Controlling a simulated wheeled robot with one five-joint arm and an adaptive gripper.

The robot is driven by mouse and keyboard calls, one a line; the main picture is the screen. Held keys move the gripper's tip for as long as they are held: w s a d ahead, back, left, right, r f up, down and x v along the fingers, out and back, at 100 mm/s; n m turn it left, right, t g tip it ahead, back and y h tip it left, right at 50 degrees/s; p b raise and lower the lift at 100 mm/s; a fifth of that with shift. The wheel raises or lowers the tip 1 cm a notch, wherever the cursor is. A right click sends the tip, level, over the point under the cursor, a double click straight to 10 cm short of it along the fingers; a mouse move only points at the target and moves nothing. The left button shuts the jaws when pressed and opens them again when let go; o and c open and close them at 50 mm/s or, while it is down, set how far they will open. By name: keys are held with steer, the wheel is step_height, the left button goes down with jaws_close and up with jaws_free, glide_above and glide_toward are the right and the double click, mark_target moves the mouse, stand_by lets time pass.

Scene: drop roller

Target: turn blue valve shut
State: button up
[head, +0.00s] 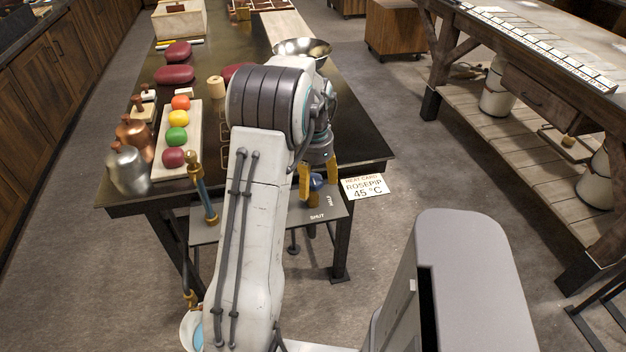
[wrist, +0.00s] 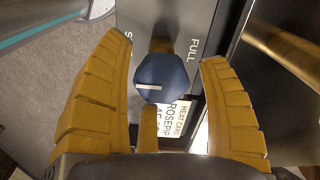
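The blue valve knob (head: 316,182) stands over a grey panel at the front of the dark table. In the wrist view the knob (wrist: 162,72) is faceted, with a white line pointing left. The panel (wrist: 180,18) reads FULL to the right of the knob; a mostly hidden word starting with S is on the left. In the head view SHUT and FULL show on the panel (head: 290,222). My gripper (head: 318,182) is open, its yellow fingers on either side of the knob. In the wrist view gaps show between the knob and both fingers of my gripper (wrist: 170,62).
A heat card (head: 365,187) reading ROSEPIP 45 °C is right of the panel. A brass-and-blue upright pipe (head: 201,187) stands at the panel's left. A board with coloured balls (head: 176,137), metal jugs (head: 130,168) and a bowl (head: 301,48) are on the table.

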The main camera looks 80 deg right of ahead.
mark_target(313, 178)
steer(key=shift+r, duration=0.1)
steer(key=shift+d+r, duration=0.1)
steer(key=shift+r, duration=0.35)
step_height(313, 178, up, 11)
stand_by(0.4)
stand_by(0.8)
